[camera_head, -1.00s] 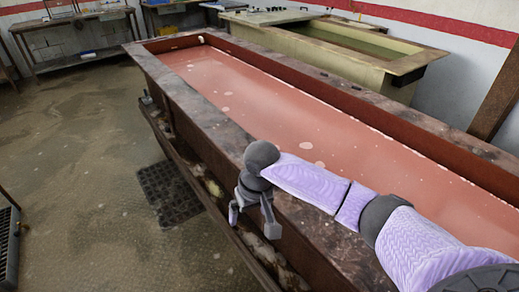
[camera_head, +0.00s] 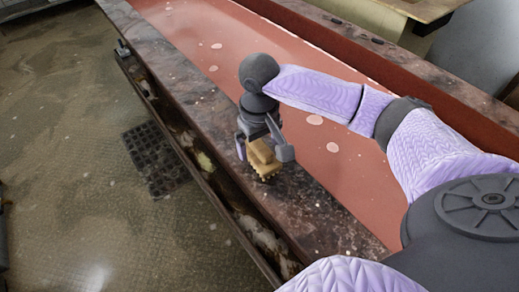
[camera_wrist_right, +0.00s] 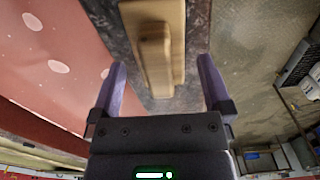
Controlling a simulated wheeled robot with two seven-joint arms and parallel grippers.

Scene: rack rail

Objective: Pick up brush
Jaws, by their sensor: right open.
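The brush (camera_head: 263,157) is a light wooden block with a raised grip. It lies on the stained dark ledge along the near side of the red tank. My right gripper (camera_head: 262,148) is open and points down at the brush, with a finger on either side of it in the head view. In the right wrist view the brush (camera_wrist_right: 158,52) lies ahead, between the lines of the two purple fingers and apart from both. Its far end is cut off by the top edge there. My left gripper is not in view.
The long tank (camera_head: 330,118) holds reddish liquid with pale spots. Its narrow ledge (camera_head: 196,97) drops off to the floor on the left. A black perforated mat (camera_head: 155,160) lies on that floor. A pale tank (camera_head: 385,12) stands behind.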

